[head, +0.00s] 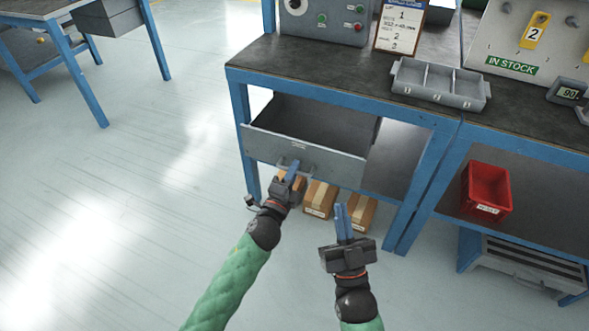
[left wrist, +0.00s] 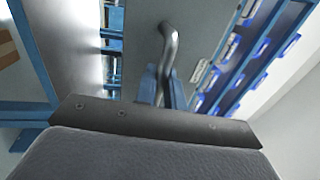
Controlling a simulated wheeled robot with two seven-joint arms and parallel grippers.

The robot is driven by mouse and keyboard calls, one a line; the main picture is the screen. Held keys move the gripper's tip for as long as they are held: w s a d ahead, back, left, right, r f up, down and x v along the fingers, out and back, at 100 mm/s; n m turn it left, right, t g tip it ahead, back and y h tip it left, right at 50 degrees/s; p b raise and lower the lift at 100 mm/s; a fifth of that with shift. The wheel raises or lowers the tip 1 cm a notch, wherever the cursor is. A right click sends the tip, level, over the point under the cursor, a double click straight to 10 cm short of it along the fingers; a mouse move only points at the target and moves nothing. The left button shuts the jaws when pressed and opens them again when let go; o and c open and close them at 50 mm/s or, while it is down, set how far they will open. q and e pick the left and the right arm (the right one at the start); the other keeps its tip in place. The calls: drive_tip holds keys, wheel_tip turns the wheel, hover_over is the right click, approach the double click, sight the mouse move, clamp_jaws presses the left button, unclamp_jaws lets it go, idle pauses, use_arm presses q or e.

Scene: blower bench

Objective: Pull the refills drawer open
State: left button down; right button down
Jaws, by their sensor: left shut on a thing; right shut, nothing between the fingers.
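The refills drawer (head: 330,160) is a grey drawer under the blue-framed bench. It stands pulled out, and its dark inside shows behind the front panel. Its bar handle (left wrist: 169,50) is a bent metal bar, seen close in the left wrist view. My left gripper (head: 292,172) is at the front panel and shut on the handle; its blue fingers also show around the bar in the left wrist view (left wrist: 162,88). My right gripper (head: 343,222) is shut and empty, below and right of the drawer front, apart from it. The label on the drawer is too small to read.
Cardboard boxes (head: 320,199) stand below the drawer. A grey divided tray (head: 440,85) sits on the bench top (head: 310,62) near a control box (head: 325,20). A red bin (head: 486,190) is on the lower right shelf. The floor at left is clear.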

use_arm(q)
drive_tip(key=c, duration=1.6)
unclamp_jaws()
drive_tip(key=v, duration=0.7)
drive_tip(key=shift+s+a+f, duration=0.1)
drive_tip(key=shift+s+f, duration=0.05)
drive_tip(key=shift+s, duration=0.2)
use_arm(e)
drive_tip(key=shift+s+d+r+t, duration=0.1)
drive_tip(key=shift+s+r+t, duration=0.15)
drive_tip(key=shift+r, duration=0.5)
drive_tip(key=shift+w+f, duration=0.1)
drive_tip(key=shift+f, duration=0.1)
